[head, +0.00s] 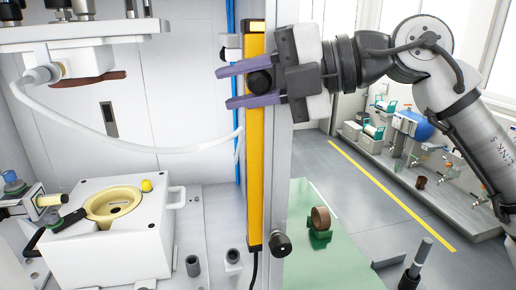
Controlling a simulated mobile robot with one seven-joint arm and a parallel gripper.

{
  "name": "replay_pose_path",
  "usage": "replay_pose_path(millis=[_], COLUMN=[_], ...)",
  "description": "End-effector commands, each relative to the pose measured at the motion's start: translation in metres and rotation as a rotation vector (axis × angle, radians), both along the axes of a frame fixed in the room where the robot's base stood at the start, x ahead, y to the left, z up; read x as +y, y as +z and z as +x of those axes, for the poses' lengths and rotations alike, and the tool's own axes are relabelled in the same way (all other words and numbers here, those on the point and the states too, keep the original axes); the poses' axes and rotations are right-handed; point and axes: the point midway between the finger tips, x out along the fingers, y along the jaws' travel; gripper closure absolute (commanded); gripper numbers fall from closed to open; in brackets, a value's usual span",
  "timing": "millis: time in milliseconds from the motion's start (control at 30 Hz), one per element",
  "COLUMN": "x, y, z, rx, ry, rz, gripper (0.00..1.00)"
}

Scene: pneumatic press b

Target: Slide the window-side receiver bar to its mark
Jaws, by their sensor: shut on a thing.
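The receiver bar (255,165) is a tall yellow upright strip on the right post of the press, on the side towards the windows. My gripper (228,88) reaches in from the right with two purple fingers, one above the other. They are shut on a round black knob (260,82) in front of the upper part of the bar. The fingers and knob hide part of the bar there. A second black knob (281,244) sits low, beside the bar's bottom end. I cannot make out the mark.
A white hose (120,145) loops left of the bar. Below it is a white block with a yellow ring (112,203). A bench (440,190) with equipment stands at the right.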

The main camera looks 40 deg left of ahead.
Motion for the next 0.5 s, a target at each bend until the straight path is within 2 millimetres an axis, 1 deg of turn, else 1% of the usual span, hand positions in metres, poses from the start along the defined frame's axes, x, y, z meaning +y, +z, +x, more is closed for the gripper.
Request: replay_pose_path(millis=[167,500], x=[0.000,0.000], y=[0.002,0.016], z=[0.000,0.000], rx=[0.000,0.000], ry=[0.000,-0.001], rz=[0.000,0.003], gripper=[0.95,0.95])
